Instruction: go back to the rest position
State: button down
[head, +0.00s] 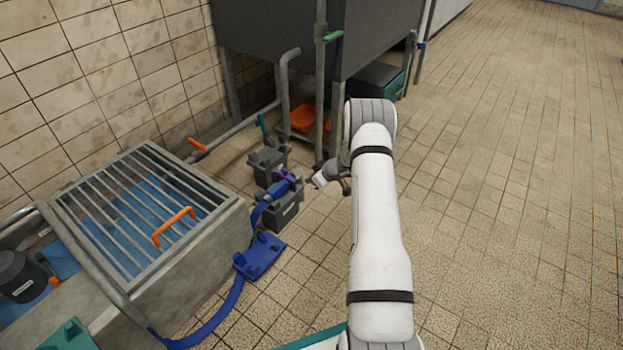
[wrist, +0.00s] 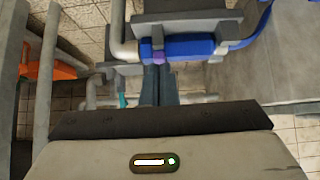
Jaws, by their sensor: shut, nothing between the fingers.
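My gripper (wrist: 158,72) shows in the wrist view as two dark fingers lying together, shut and empty. Their tips point at a blue pipe fitting (wrist: 190,46) with a purple band (wrist: 158,57); whether they touch it I cannot tell. In the head view my white arm reaches up the middle and bends down, and its wrist end is low, just right of the blue fitting (head: 277,190) and purple part (head: 289,176). The fingers are too small to make out there. No rest position is marked in view.
Grey blocks (head: 283,214) hold the fitting beside a concrete basin with a metal grate (head: 135,215). A blue hose (head: 215,325) runs along the floor to a blue plate (head: 260,257). Grey posts (head: 320,90) and a dark tank (head: 270,45) stand behind. The tiled floor (head: 500,180) at right is clear.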

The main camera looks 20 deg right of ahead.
dwell(0.4)
jog(key=s+a+r+g+p, duration=0.1)
jog(key=s+a+r+p, duration=0.4)
jog(key=r, duration=0.9)
jog(key=s+a+r+m+g+p, duration=0.1)
jog(key=s+a+r+p, duration=0.45)
jog(key=r, duration=0.95)
jog(key=s+a+r+g+p, duration=0.1)
jog(key=a+r+p, duration=0.2)
jog(key=r+p, duration=0.75)
jog(key=s+a+r+m+g+h+p, duration=0.1)
jog(key=s+r+m+h+p, duration=0.3)
jog(key=s+r+p, duration=1.3)
jog(key=s+r+m, duration=0.1)
jog(key=s+r, duration=1.3)
jog(key=r, duration=0.4)
jog(key=shift+s+a+m+g+h+p, duration=0.3)
jog(key=shift+a+m+g+h, duration=0.1)
